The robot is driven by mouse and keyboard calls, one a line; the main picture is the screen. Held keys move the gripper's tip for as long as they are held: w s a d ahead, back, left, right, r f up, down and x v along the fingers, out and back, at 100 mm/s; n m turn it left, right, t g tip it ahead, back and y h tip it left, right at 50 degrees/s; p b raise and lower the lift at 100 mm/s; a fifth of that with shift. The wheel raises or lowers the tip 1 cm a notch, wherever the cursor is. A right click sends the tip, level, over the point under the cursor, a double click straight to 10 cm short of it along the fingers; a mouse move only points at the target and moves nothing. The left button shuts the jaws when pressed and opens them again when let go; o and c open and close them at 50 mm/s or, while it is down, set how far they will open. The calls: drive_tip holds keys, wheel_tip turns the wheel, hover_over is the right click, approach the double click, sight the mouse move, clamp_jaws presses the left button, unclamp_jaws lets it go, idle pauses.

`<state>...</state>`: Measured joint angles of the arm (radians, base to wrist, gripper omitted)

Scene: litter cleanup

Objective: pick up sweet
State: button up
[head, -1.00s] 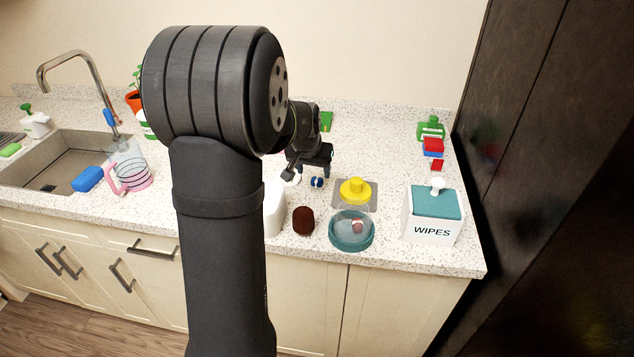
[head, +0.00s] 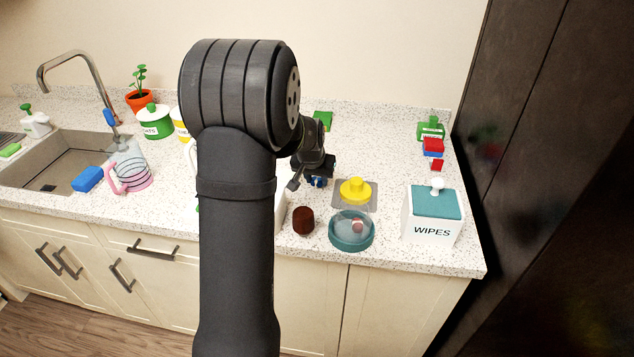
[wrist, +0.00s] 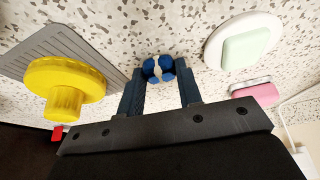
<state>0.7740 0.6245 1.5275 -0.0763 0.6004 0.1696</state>
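The sweet, small and blue with a pale middle, lies on the speckled counter in the wrist view (wrist: 151,67) between the tips of my gripper's fingers (wrist: 160,76). In the head view the sweet (head: 318,182) shows only in part beneath my gripper (head: 319,177). The two dark blue fingers are apart, one on each side of it. A narrow gap seems to show, but I cannot tell whether either finger touches it.
A yellow knobbed thing (wrist: 65,80) sits on a grey mat (wrist: 60,45) beside my gripper. On the other side are a white dish (wrist: 215,50) and a pink block (wrist: 258,93). A teal bowl (head: 350,240), brown thing (head: 303,221) and wipes box (head: 430,230) stand near the front.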

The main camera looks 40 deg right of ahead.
sight(316, 180)
drive_tip(key=shift+c, duration=0.5)
drive_tip(key=shift+r, duration=0.1)
wheel_tip(316, 180, up, 4)
drive_tip(key=shift+r, duration=0.15)
drive_tip(key=s+d+r, duration=0.3)
drive_tip(key=s+r, duration=0.3)
drive_tip(key=s, duration=0.5)
drive_tip(key=shift+s+r, duration=0.15)
drive_tip(key=shift+r, duration=0.15)
drive_tip(key=s+a+r, duration=0.5)
drive_tip(key=s+r, duration=0.3)
drive_tip(key=shift+s+f, duration=0.15)
drive_tip(key=shift+f, duration=2.6)
